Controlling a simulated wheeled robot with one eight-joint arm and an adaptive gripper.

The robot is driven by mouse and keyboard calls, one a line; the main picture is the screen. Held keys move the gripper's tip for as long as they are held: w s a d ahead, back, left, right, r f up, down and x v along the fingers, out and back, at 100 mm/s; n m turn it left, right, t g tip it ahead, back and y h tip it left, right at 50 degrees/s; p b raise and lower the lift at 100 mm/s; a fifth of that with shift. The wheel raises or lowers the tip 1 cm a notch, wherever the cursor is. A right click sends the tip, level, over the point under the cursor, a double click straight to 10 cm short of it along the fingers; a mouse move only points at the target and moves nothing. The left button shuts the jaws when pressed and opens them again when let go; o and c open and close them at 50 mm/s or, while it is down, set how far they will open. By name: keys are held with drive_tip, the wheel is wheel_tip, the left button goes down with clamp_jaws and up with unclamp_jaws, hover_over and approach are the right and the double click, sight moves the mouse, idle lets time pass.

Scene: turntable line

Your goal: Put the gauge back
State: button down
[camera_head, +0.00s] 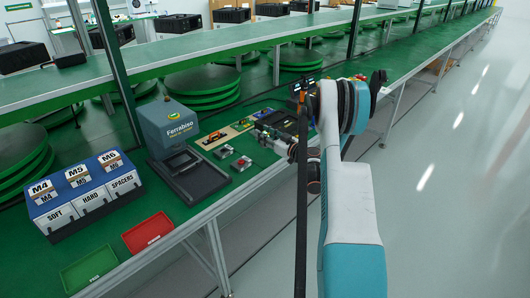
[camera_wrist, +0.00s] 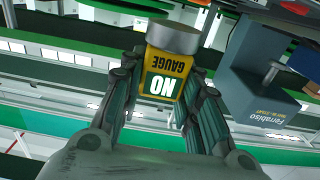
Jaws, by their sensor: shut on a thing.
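The gauge (camera_wrist: 165,72) is a yellow block with a grey round end, a green panel and the words "GAUGE" and "NO", upside down in the wrist view. My gripper (camera_wrist: 165,85) is shut on it, one finger on each side. In the head view my gripper (camera_head: 303,95) is above the green bench at the arm's far end, small and partly hidden by my arm. The gauge cannot be made out clearly there. A wooden board (camera_head: 225,137) with an orange-and-black item lies on the bench left of my gripper.
A blue-grey Ferrabiso machine (camera_head: 170,128) stands left, with a black tray in front. Labelled bins (camera_head: 85,200), a red tray (camera_head: 147,232) and a green tray (camera_head: 89,268) are nearer. Small parts (camera_head: 241,163) lie between machine and arm. Open floor is right.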

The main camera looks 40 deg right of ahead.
sight(265, 147)
wheel_tip(265, 147, down, 6)
drive_tip(key=shift+f+b, duration=0.25)
drive_tip(key=shift+b, duration=0.8)
drive_tip(key=shift+r, duration=0.1)
drive_tip(key=c, duration=1.2)
unclamp_jaws()
